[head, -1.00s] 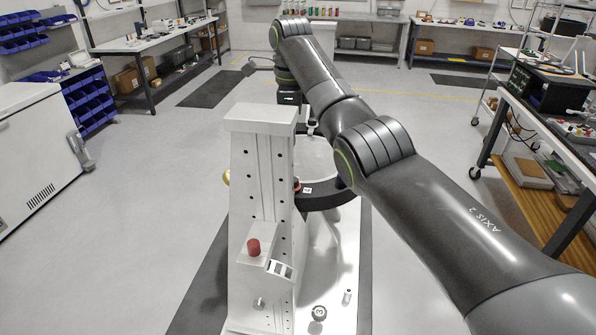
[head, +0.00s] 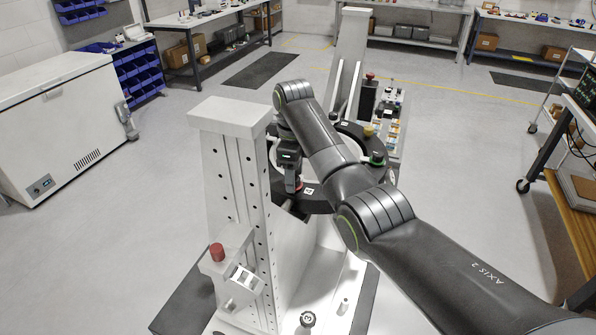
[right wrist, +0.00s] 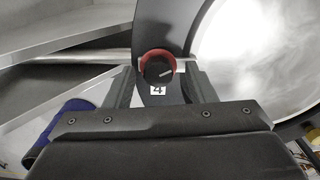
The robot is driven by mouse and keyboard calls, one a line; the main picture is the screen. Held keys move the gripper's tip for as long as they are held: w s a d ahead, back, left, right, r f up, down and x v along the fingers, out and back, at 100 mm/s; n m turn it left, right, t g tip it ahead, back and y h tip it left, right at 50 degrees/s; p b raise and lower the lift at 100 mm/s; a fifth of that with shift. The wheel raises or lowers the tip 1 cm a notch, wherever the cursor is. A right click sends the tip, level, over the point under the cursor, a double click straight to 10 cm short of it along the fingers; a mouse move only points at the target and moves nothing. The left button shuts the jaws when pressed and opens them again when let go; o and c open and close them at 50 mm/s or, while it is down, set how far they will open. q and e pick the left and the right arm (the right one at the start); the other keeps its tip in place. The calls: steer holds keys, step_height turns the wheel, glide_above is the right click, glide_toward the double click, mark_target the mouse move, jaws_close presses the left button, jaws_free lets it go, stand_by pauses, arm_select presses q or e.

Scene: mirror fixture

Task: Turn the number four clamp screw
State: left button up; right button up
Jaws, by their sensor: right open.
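The number four clamp screw (right wrist: 157,68) is a round black knob with a pale mark and a red collar, above a white "4" label (right wrist: 157,90). It sits on the black ring (head: 316,204) around the round mirror (right wrist: 262,60). My right gripper (right wrist: 159,82) is open. In the right wrist view its two fingers appear either side of the screw, with gaps between; whether they are level with it in depth I cannot tell. In the head view my right gripper (head: 293,184) is down by the ring and mostly hides the screw. My left gripper is not in view.
A tall white column (head: 232,170) stands just left of my right gripper, with a red button (head: 217,252) low on it. A second column (head: 350,60) stands behind.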

steer(key=shift+s+r, duration=0.1)
steer(key=c, duration=1)
steer(key=shift+o, duration=0.2)
steer(key=shift+n, duration=0.4)
